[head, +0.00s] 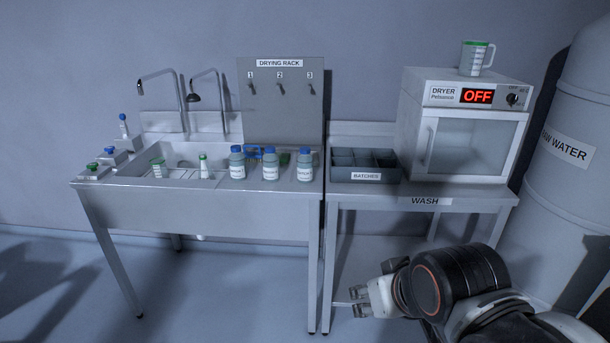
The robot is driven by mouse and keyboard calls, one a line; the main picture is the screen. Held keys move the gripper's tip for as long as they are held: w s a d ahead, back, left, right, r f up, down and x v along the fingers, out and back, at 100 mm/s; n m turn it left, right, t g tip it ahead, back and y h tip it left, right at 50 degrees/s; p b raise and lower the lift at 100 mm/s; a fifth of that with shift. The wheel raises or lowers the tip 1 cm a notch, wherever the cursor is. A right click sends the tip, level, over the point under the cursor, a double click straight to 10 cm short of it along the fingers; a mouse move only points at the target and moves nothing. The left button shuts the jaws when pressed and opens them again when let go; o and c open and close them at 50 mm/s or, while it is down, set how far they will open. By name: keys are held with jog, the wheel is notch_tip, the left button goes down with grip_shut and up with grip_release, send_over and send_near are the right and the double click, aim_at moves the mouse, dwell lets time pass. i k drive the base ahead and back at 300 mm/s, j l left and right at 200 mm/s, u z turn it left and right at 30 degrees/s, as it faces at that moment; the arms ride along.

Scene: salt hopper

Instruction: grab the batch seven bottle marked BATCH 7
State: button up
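Three white bottles with blue caps stand in a row along the front of the sink unit: a left one (237,164), a middle one (270,166) and a right one (304,167). Each has a pale label. The print is too small to read, so I cannot tell which is marked BATCH 7. My gripper (348,302) is low at the front, below the table top and right of the sink unit's front leg. It points left, its two fingers look apart, and nothing shows between them. It is well away from the bottles.
A grey divided box (366,176) marked BATCHES stands on the WASH table (450,200), left of the dryer (462,130), which reads OFF. A measuring jug (473,60) sits on the dryer. Taps and the drying rack board (284,105) rise behind the sink (190,195).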

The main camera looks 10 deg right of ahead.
aim_at(238, 159)
jog(key=i+j, duration=0.3)
jog(key=j, duration=0.15)
jog(key=i+j, duration=0.35)
jog(key=j, duration=0.15)
